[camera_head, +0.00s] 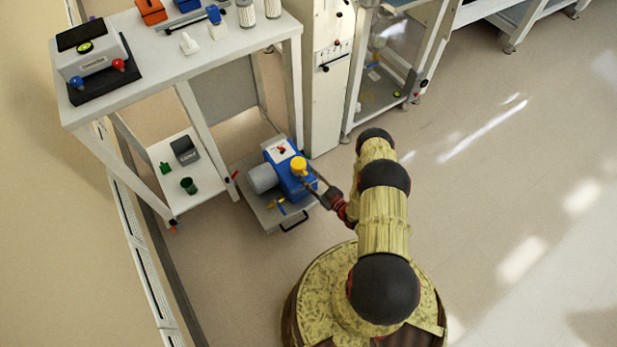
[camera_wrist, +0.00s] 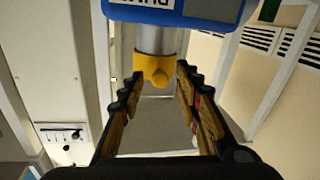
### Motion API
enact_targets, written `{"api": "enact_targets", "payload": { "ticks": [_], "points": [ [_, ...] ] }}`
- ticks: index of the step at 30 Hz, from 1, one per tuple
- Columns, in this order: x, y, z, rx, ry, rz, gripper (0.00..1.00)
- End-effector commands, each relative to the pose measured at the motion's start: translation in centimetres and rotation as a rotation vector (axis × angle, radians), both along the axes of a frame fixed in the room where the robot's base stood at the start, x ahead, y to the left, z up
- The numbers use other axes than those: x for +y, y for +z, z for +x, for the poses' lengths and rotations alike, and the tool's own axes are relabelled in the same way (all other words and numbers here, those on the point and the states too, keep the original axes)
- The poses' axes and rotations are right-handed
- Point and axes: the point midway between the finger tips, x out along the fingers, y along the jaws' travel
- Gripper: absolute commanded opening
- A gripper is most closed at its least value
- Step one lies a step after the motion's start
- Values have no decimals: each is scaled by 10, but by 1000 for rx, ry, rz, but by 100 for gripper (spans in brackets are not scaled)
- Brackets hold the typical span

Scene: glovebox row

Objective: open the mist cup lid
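The yellow lid (camera_head: 298,163) tops a blue pump-like unit (camera_head: 296,184) with a grey cylinder (camera_head: 263,178) on its side. In the wrist view the lid (camera_wrist: 152,66) is a yellow cap with a lobed knob, seated on a grey metal neck (camera_wrist: 154,38) below the blue body (camera_wrist: 205,10). My gripper (camera_wrist: 154,84) is open, with its fingertips either side of the knob's end. Gaps show between knob and fingers, and I see no contact. In the head view my gripper (camera_head: 312,184) reaches the unit from the right; its fingertips are hard to make out.
The unit stands on a low grey cart (camera_head: 268,216) with a dark handle. A white bench (camera_head: 180,62) with a shelf (camera_head: 205,178) stands to its left, its leg close behind. A white cabinet (camera_head: 328,90) stands just behind. Open floor (camera_head: 480,230) lies to the right.

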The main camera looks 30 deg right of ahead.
Motion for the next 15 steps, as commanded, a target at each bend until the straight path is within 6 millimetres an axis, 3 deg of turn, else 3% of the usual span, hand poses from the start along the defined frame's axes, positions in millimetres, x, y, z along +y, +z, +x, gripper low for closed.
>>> {"api": "enact_targets", "payload": {
  "ticks": [15],
  "points": [
    [0,0,0,0,0,0,7]
  ]
}}
